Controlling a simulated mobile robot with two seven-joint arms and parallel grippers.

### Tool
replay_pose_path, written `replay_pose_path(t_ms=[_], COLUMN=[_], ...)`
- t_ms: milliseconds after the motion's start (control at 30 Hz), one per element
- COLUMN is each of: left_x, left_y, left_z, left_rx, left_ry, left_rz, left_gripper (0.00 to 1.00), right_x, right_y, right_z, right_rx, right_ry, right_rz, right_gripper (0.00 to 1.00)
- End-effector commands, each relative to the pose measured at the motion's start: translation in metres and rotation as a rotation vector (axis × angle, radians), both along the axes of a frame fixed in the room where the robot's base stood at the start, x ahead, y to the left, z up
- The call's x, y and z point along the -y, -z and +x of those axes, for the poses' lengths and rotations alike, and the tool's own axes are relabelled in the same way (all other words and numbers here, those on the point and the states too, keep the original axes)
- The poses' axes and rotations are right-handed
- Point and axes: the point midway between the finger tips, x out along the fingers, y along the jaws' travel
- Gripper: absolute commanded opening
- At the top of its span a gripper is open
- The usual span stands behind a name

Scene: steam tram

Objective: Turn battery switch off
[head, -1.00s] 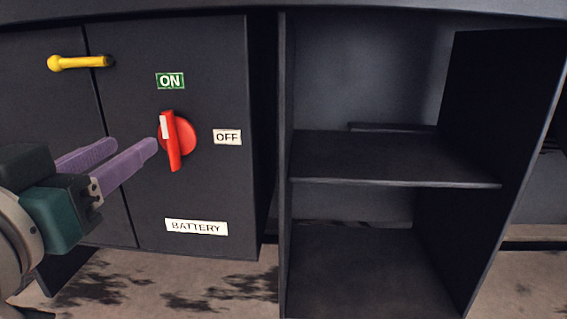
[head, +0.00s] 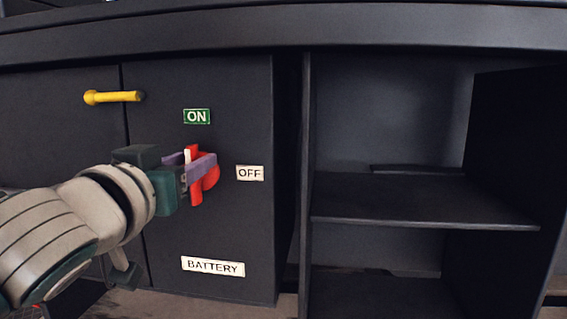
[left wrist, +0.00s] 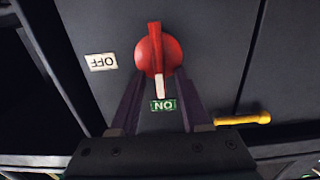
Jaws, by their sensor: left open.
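The red battery switch (head: 209,178) is a round knob with a raised handle bar on the dark cabinet front. Its white mark points up at the green ON label (head: 197,116); the white OFF label (head: 250,173) is to its right. My left gripper (head: 196,160) is at the switch, its purple fingers open on either side of the handle. In the left wrist view, the switch (left wrist: 157,52) stands beyond the fingertips (left wrist: 156,80), with the white mark toward the ON label (left wrist: 163,105). I cannot tell whether the fingers touch it. My right gripper is not in view.
A yellow handle (head: 113,97) sticks out of the panel at the upper left. The BATTERY label (head: 213,266) is below the switch. An open shelf unit (head: 420,200) stands to the right, its shelves empty. A dark ledge (head: 300,35) runs above.

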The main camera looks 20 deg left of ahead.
Motion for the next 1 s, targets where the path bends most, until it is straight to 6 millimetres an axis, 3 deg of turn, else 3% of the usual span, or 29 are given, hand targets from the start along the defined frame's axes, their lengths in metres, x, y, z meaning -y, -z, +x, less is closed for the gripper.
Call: replay_pose_path(t_ms=[167,567,1000], left_x=[0.0,0.0001,0.0001], left_y=[0.0,0.0001,0.0001], left_z=[-0.0001,-0.0004,-0.0004], left_rx=[0.0,0.0,0.0], left_ry=[0.0,0.0,0.0], left_rz=[0.0,0.001,0.001], left_gripper=[0.46,0.01,0.0], right_x=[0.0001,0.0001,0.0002], right_y=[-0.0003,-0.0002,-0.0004], right_z=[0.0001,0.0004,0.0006], right_rx=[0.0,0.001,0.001], right_ry=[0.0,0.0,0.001], right_rz=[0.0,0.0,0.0], right_gripper=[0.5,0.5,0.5])
